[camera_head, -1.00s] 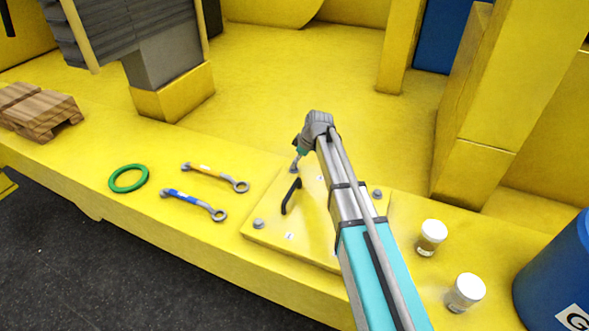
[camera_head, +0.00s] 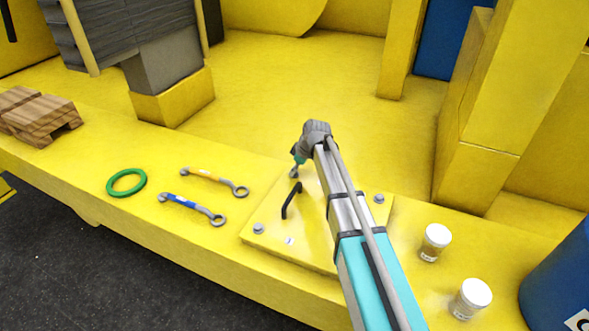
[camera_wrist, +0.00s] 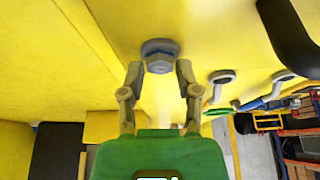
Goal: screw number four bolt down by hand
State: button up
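A yellow cover plate (camera_head: 320,245) with a black handle (camera_head: 291,199) lies on the yellow ledge. Bolts sit at its near-left corner (camera_head: 258,228) and right corner (camera_head: 379,198). My gripper (camera_head: 294,172) is low over the far-left corner. In the wrist view, a grey hex bolt head with a washer (camera_wrist: 159,57) stands against the yellow surface. My gripper's two fingertips (camera_wrist: 159,70) are spread on either side of the bolt head; I cannot tell if they touch it. No bolt number is readable. My arm hides part of the plate.
Two wrenches, yellow-marked (camera_head: 213,181) and blue-marked (camera_head: 192,207), and a green ring (camera_head: 127,183) lie left of the plate. Two white-capped jars (camera_head: 435,242) (camera_head: 472,298) and a blue barrel (camera_head: 560,290) stand right. The black handle is close beside my gripper.

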grip_shut()
jog(key=shift+m, duration=0.3)
jog(key=m+t, duration=0.1)
jog(key=m, duration=0.1)
jog(key=m+h, duration=0.1)
jog(key=m, duration=0.2)
jog(key=shift+s+t, duration=0.1)
jog(key=shift+t, duration=0.3)
jog(key=m+h, duration=0.1)
jog(key=m, duration=0.2)
jog(key=m+t+h, duration=0.1)
jog(key=m, duration=0.1)
jog(key=shift+a+m, duration=0.1)
jog(key=shift+m, duration=0.3)
jog(key=o, duration=0.5)
grip_release()
jog(key=shift+o, duration=0.2)
